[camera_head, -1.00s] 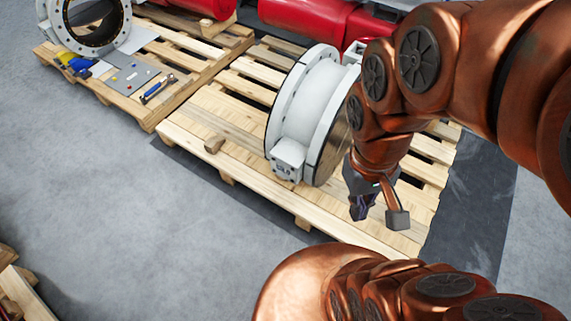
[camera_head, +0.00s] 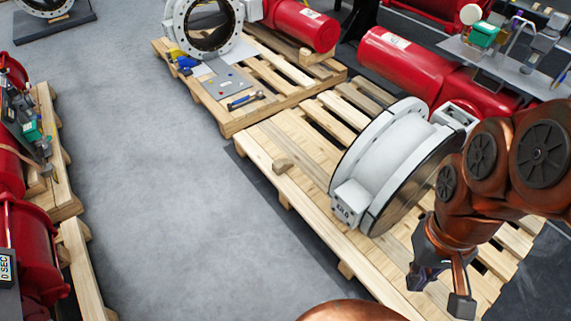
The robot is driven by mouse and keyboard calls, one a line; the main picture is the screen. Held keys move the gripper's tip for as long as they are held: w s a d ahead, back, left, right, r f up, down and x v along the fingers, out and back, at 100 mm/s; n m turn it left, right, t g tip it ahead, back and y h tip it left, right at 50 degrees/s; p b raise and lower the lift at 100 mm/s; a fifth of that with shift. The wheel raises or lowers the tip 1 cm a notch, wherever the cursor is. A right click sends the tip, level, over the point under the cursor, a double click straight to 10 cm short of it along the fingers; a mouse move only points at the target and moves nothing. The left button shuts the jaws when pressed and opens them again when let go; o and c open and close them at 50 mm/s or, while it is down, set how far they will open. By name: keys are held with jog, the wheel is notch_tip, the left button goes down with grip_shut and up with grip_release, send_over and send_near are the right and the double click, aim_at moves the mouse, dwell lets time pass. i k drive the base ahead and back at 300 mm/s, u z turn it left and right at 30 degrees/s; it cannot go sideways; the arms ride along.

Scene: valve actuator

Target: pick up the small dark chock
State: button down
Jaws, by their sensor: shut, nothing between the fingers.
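A small brown wooden chock (camera_head: 282,164) lies on the near left edge of the wooden pallet (camera_head: 262,150), left of the large white valve. It looks mid-brown rather than dark. My arm comes in from the right side. Nothing covers the chock.
The white flanged valve (camera_head: 385,160) stands on the pallet between my gripper and the chock. A second pallet (camera_head: 235,122) behind holds another valve, a grey plate and a blue-handled tool. Red cylinders (camera_head: 415,75) lie at the back. Clear grey floor (camera_head: 165,190) lies left.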

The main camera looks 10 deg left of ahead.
aim_at(280, 166)
jog(key=z, duration=0.35)
jog(key=k, duration=0.3)
jog(key=u, duration=1.8)
jog(key=i, duration=0.95)
jog(key=u, duration=0.35)
jog(key=i, duration=1.15)
jog(key=z, duration=0.4)
